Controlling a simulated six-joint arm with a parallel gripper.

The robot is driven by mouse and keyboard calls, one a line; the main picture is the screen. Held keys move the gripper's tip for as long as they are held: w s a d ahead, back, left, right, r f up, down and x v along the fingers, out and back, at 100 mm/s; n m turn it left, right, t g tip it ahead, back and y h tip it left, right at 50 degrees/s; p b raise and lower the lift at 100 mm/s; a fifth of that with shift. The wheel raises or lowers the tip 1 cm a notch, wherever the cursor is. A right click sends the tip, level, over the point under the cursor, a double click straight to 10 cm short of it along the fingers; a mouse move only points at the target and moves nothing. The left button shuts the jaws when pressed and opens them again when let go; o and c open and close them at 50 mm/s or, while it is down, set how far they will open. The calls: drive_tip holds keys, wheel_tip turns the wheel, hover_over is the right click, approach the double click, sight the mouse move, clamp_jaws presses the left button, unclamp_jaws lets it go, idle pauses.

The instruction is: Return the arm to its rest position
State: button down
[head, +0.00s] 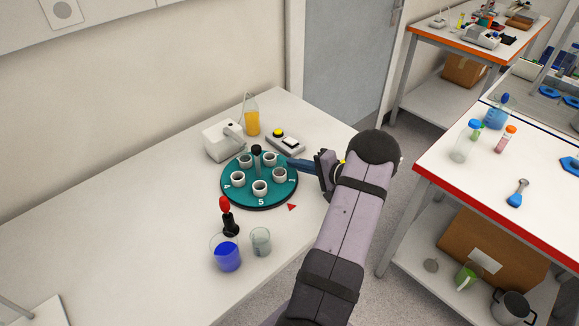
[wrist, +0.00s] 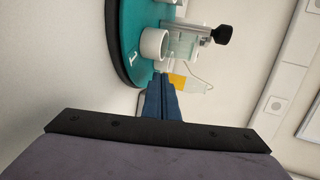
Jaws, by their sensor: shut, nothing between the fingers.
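My arm reaches in from the bottom right of the head view. My gripper (head: 290,162) is shut and empty, its blue fingers pointing left at the right rim of the teal turntable (head: 248,193). I cannot tell whether it touches the rim. In the wrist view the shut fingers (wrist: 160,82) point up the picture, near a white cup (wrist: 154,44) on the teal disc (wrist: 130,38). The turntable carries several white cups around a dark central post (head: 257,160).
A red-edged bench (head: 450,176) is at right. The table's left is clear.

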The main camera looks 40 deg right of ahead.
drive_tip(key=shift+b+v, duration=0.45)
drive_tip(key=shift+v, duration=1.55)
